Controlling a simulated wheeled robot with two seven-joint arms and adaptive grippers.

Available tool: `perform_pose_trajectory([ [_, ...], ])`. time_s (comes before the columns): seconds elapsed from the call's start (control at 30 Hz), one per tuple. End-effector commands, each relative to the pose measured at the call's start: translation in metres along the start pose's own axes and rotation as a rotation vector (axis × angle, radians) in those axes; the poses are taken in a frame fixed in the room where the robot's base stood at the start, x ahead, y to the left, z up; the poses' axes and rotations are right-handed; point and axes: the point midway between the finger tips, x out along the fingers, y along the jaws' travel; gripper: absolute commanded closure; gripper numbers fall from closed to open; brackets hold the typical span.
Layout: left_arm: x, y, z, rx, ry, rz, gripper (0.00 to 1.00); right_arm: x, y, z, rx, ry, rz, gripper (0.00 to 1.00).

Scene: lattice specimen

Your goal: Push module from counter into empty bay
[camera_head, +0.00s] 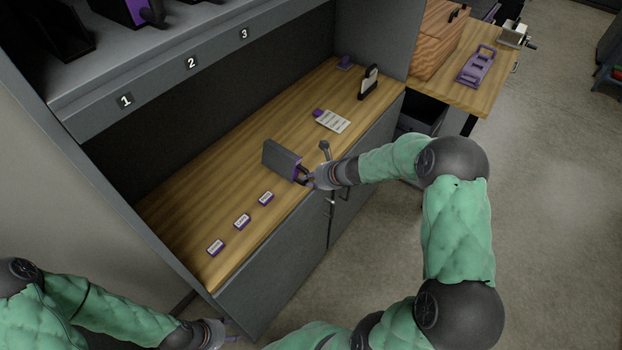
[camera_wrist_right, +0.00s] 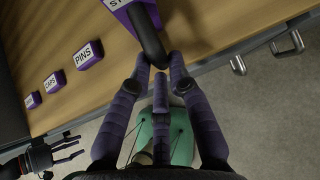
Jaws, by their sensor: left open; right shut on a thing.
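The module (camera_head: 283,158) is a dark grey box with a purple front and black handle, resting on the wooden counter (camera_head: 200,185). My right gripper (camera_head: 308,177) is at its front, shut on the black handle. In the right wrist view, the fingers of that gripper (camera_wrist_right: 160,68) close around the handle (camera_wrist_right: 150,42), below a partly cut-off label on the purple face. My left gripper (camera_head: 228,337) is open and empty at the bottom, off the counter's front. Above the counter, a shelf bears numbers 1, 2 and 3. A dark, open-looking bay (camera_head: 65,35) is above number 1.
Purple labelled blocks (camera_head: 242,220) lie left of the module. A white card (camera_head: 332,121) and a dark upright stand (camera_head: 368,82) are to its right. Another purple-fronted module (camera_head: 138,10) is on the shelf. Cabinet doors with handles are below the counter. A side table holds a purple tray (camera_head: 476,66).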

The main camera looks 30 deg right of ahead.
Motion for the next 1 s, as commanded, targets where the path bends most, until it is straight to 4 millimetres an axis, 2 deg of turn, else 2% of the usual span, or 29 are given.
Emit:
perform_pose_trajectory([
  [1.0,-0.04,0.014,0.002,0.0,0.0,0.0,0.51,-0.036,-0.001,0.035,0.0,-0.002,-0.001,1.0],
])
